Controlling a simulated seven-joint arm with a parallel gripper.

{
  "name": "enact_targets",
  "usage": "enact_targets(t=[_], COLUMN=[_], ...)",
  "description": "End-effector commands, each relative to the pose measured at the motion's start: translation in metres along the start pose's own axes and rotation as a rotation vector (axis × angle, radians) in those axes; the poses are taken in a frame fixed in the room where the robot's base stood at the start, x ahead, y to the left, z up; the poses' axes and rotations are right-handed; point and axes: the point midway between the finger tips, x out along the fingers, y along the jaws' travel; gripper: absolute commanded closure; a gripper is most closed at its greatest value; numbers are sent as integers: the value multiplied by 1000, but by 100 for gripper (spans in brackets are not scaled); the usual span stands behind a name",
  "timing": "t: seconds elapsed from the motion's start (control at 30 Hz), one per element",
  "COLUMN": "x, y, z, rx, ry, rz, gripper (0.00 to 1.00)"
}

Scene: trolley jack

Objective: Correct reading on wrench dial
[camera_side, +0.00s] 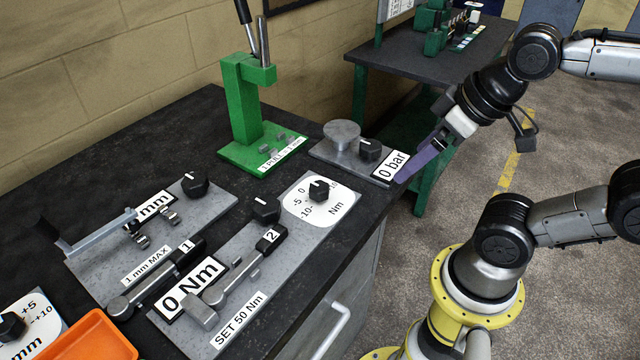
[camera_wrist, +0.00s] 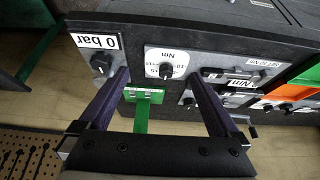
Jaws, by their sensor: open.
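The wrench dial is a white plate marked in Nm (camera_side: 335,207) with a black knob (camera_side: 318,190) and numbers around it. It also shows in the wrist view (camera_wrist: 165,57). Beside it, a grey plate labelled SET 50 Nm (camera_side: 238,319) carries the wrench tagged 2 (camera_side: 240,277), a black knob (camera_side: 265,209) and a display reading 0 Nm (camera_side: 190,288). My gripper (camera_side: 403,178) is open and empty, near the bench's right edge by the 0 bar label. In the wrist view its purple fingers (camera_wrist: 158,78) are wide apart, and the Nm dial shows between them.
A 0 bar unit (camera_side: 345,152) with a knob stands behind the dial. A green jack (camera_side: 245,100) is further back. The mm plate (camera_side: 100,255), wrench 1 (camera_side: 160,277) and an orange tray (camera_side: 95,338) are on the left. A second bench (camera_side: 400,62) stands behind.

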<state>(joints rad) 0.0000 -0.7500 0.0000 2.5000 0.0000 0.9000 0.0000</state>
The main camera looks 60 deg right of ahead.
Motion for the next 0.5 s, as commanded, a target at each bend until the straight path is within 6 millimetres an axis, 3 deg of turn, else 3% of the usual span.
enact_targets(t=[0.03,0.1,0.2,0.33,0.5], x=[0,0,-4,-18,-21], y=[0,0,0,0,-3], z=[0,0,1,-22,-63], rx=[0,-11,-63,-168,-298], ry=[0,-1,-16,-45,-136], rz=[0,0,-1,-5,-26], gripper=[8,17,17,17,17])
